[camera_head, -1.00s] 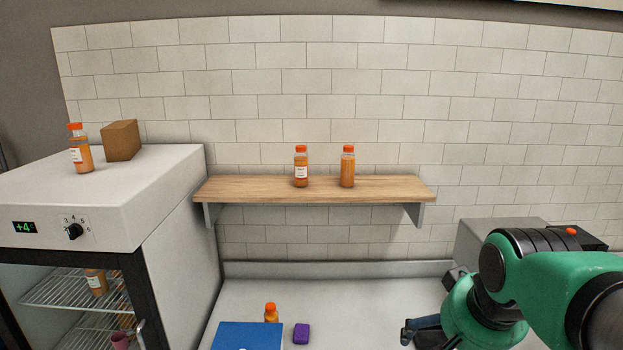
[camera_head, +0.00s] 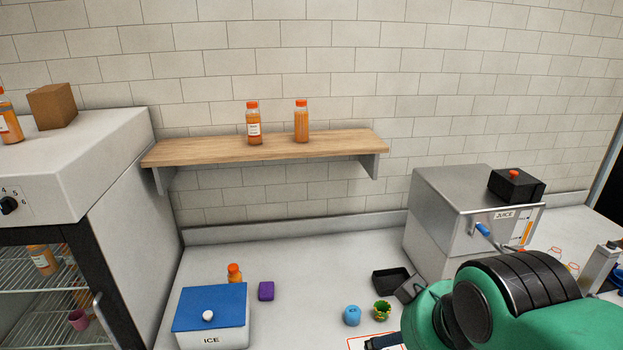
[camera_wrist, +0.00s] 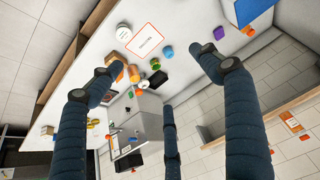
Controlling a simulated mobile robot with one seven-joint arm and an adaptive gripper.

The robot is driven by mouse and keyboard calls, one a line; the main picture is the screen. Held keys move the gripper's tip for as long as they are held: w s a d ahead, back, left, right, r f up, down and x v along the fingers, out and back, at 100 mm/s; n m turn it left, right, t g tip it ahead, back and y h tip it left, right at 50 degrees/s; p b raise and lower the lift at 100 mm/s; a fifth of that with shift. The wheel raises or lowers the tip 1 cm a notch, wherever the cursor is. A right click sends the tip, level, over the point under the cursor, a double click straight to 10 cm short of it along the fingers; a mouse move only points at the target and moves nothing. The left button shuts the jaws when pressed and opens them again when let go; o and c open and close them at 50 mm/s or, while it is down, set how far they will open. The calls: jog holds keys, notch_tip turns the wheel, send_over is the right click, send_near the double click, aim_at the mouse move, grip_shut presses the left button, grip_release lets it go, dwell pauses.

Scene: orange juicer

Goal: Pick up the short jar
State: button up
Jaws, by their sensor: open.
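I cannot tell for certain which item is the short jar. Low round items on the counter are a small blue one (camera_head: 352,315) and a green-and-yellow one (camera_head: 382,310). In the wrist view the blue one (camera_wrist: 167,50) and a white round container (camera_wrist: 123,32) lie between or near my fingers. My gripper (camera_wrist: 160,66) is open and empty, its dark fingers spread above the counter. In the head view my green arm hides most of the gripper and part of the counter.
The juicer (camera_head: 450,215) stands at the counter's back right, with a black tray (camera_head: 391,281) beside it. An ICE box (camera_head: 210,322), a small orange bottle (camera_head: 234,273) and a purple block (camera_head: 266,291) are left. Two bottles stand on the wooden shelf (camera_head: 200,151).

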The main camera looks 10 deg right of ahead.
dwell(0.3)
jog(key=w+d+f+g+b, duration=0.15)
jog(key=w+d, duration=0.25)
jog(key=w, duration=0.5)
jog(key=w+d+f+g, duration=0.15)
jog(key=w+d, duration=0.25)
jog(key=w, duration=0.5)
jog(key=w+d+f, duration=0.2)
jog(key=w+d, duration=0.2)
jog(key=w, duration=0.5)
jog(key=w+d+f+g, duration=0.1)
jog(key=w+d+f, duration=0.4)
jog(key=f, duration=0.3)
jog(key=w+d+f+b, duration=0.1)
jog(key=w+d+f, duration=0.4)
jog(key=d+f, duration=0.2)
jog(key=w+d+f+g, duration=0.1)
jog(key=w+d+f, duration=0.5)
jog(key=f, duration=0.5)
jog(key=shift+d+n+g+b, duration=0.3)
jog(key=shift+d+n, duration=0.1)
jog(key=shift+d+f, duration=0.2)
jog(key=shift+f, duration=0.2)
